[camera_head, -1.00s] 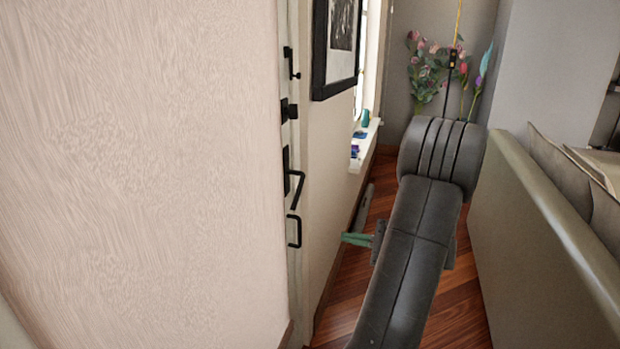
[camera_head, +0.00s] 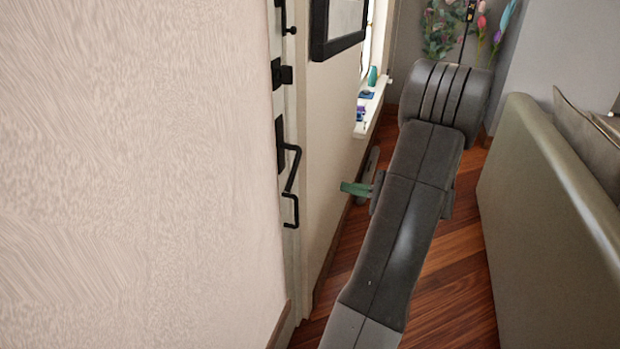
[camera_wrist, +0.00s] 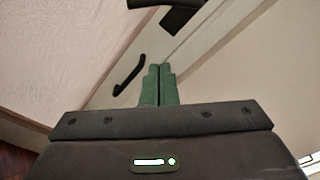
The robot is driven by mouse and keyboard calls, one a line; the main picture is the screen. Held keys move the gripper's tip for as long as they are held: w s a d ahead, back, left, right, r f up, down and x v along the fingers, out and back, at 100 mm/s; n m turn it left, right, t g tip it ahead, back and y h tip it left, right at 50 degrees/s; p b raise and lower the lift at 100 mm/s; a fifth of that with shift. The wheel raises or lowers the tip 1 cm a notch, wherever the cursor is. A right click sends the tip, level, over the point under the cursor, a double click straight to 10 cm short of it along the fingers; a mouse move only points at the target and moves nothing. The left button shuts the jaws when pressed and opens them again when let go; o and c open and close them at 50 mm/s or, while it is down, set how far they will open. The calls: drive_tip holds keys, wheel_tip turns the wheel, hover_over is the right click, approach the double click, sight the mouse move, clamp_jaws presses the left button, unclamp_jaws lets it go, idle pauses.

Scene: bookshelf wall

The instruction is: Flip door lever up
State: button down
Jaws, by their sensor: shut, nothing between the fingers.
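The black door lever (camera_head: 292,168) is on the door edge at left of centre in the head view. It joins a dark plate and slants down from it. A black pull handle (camera_head: 292,211) sits just below it. My gripper (camera_head: 345,188) has green fingers pointing left toward the door, at about the height of the lever's lower end in the picture, with a visible gap. In the wrist view the fingers (camera_wrist: 159,75) are together and empty. A black bar handle (camera_wrist: 129,76) lies to their left. A dark piece of door hardware (camera_wrist: 183,14), perhaps the lever, is cut off at the top.
A large pale wall surface (camera_head: 130,170) fills the left and hides part of the door. A grey-green sofa (camera_head: 550,210) stands at the right. Wooden floor (camera_head: 450,290) lies between. A window sill (camera_head: 370,112) with small objects and flowers (camera_head: 455,28) are farther back.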

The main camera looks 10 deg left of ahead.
drive_tip(key=a+r, duration=0.2)
drive_tip(key=a, duration=0.9)
drive_tip(key=shift+a+p, duration=0.2)
drive_tip(key=shift+p, duration=0.25)
drive_tip(key=shift+s+r+m+p, duration=0.25)
drive_tip(key=shift+r+m+p, duration=0.25)
drive_tip(key=shift+p, duration=0.4)
drive_tip(key=r+m+p, duration=0.1)
drive_tip(key=m+p, duration=0.1)
drive_tip(key=s+r+m+p, duration=0.1)
drive_tip(key=m+p, duration=0.1)
drive_tip(key=p, duration=0.1)
drive_tip(key=s+r+m+p, duration=0.1)
drive_tip(key=p, duration=0.1)
drive_tip(key=shift+a+r+m+g+p, duration=0.1)
drive_tip(key=shift+a+m+g+p, duration=0.2)
drive_tip(key=shift+m+p, duration=0.1)
drive_tip(key=shift+r, duration=0.1)
